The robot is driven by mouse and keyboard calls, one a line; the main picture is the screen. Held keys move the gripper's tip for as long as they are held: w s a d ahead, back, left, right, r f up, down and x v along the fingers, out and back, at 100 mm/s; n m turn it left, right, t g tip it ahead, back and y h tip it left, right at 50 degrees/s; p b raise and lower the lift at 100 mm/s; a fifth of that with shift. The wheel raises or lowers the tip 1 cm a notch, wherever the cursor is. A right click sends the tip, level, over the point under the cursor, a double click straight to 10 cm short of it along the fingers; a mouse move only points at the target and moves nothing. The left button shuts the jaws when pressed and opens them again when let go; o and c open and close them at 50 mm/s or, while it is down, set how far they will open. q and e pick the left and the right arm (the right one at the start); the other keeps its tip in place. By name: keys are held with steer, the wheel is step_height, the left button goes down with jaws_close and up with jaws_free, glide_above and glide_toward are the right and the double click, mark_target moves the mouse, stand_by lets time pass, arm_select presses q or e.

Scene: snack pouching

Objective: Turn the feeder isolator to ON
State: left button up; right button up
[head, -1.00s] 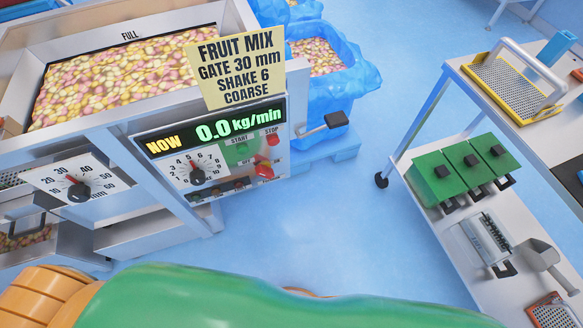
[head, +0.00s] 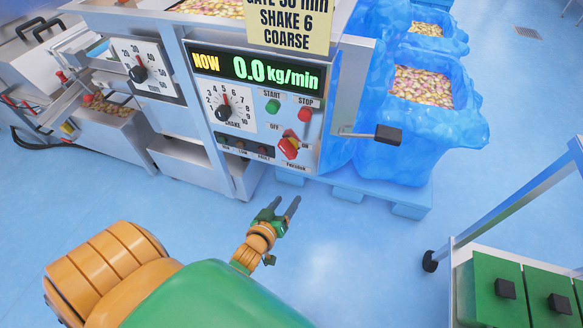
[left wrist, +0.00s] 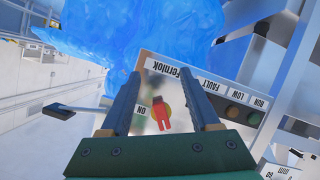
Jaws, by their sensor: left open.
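The feeder isolator (head: 289,147) is a red rotary handle on a yellow plate, low on the right of the control panel, with OFF above left of it and ON to its right. In the left wrist view the isolator (left wrist: 161,112) appears upside down between my fingers; its red handle stands roughly upright there, not in line with the ON label at its left. My left gripper (head: 287,203) is open and empty, in front of and below the panel, apart from the isolator. Its two fingers also show in the left wrist view (left wrist: 160,76). My right gripper is out of view.
The green START button (head: 273,107) and red STOP button (head: 305,113) sit above the isolator. A black-ended lever (head: 387,134) sticks out right of the panel. Blue-lined bins (head: 440,135) stand on a blue pallet (head: 350,194). A trolley with green boxes (head: 490,290) is lower right. Floor between is clear.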

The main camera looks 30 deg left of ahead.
mark_target(286, 153)
arm_select(q)
steer(key=w+a+r+n+t+y+b, duration=0.1)
steer(key=w+a+r, duration=0.1)
steer(key=w, duration=0.1)
steer(key=w+a+r+n+t+b, duration=0.1)
steer(key=w+a+r+b, duration=0.1)
steer(key=w+r, duration=0.1)
steer(key=w+a+r+n+t+y+b, duration=0.1)
steer(key=w+a+r+t, duration=0.1)
steer(key=w, duration=0.1)
steer(key=shift+r+y+b, duration=0.25)
steer(key=shift+y+b, duration=0.05)
steer(key=shift+b, duration=0.1)
steer(key=shift+w, duration=0.25)
steer(key=shift+r, duration=0.1)
steer(key=c, duration=0.9)
jaws_close()
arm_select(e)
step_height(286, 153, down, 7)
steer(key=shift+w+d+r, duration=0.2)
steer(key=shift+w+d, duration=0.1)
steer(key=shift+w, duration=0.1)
